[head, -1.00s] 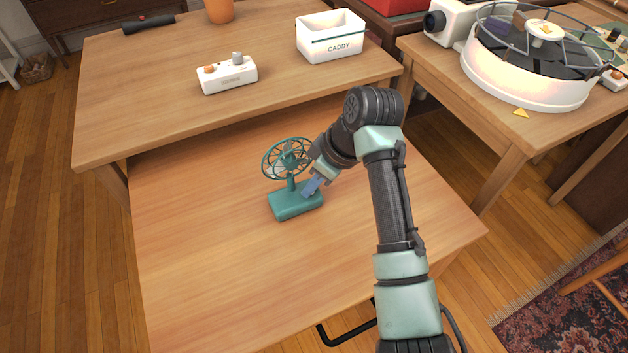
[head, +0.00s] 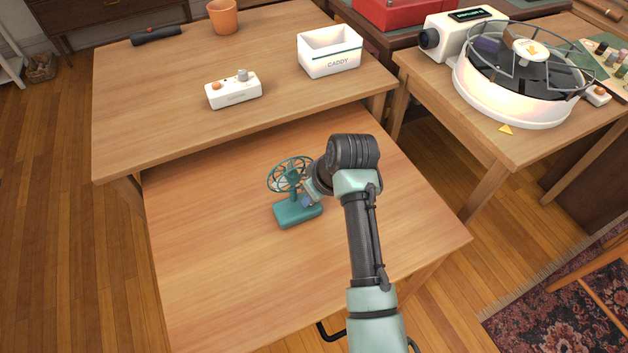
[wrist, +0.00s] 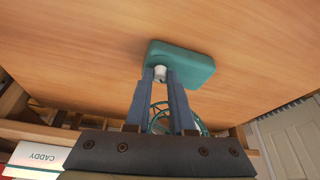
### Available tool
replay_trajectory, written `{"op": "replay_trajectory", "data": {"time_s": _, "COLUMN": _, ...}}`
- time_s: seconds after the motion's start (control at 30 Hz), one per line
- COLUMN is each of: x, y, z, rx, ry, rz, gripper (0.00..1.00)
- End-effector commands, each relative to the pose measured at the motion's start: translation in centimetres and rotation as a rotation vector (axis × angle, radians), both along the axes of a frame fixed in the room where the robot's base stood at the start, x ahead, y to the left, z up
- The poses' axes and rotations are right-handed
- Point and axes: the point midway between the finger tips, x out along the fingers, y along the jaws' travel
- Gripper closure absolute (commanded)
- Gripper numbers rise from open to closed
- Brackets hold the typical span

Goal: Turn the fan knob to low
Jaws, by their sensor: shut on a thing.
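A small teal fan (head: 291,176) with a round cage stands on its teal base (head: 297,212) on the low wooden table. The base also shows in the wrist view (wrist: 190,62). My gripper (head: 308,199) is at the base's right, close beside the fan's post. In the wrist view, my gripper's two blue-grey fingers (wrist: 160,78) are on either side of a small white knob (wrist: 160,73) at the base's edge, shut on it. Part of the cage shows below, between and behind the fingers. The knob's marks and setting cannot be made out.
The low table (head: 210,270) is clear around the fan. A higher table (head: 150,100) behind bears a white control box (head: 234,93), a white caddy (head: 330,55), an orange cup (head: 223,17) and a dark cylinder (head: 156,36). A large round device (head: 515,95) stands on the right table.

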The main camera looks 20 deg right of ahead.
Motion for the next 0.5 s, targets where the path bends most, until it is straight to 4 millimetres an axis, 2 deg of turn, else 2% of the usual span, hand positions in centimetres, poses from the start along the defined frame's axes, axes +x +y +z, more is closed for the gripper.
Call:
{"op": "replay_trajectory", "data": {"time_s": 0.03, "x": -0.06, "y": 0.28, "z": 0.86, "rx": 0.002, "ry": 0.003, "rz": -0.041, "gripper": 1.0}}
{"op": "replay_trajectory", "data": {"time_s": 0.5, "x": 0.06, "y": 0.54, "z": 0.46, "rx": 0.001, "ry": 0.0, "rz": -0.454, "gripper": 1.0}}
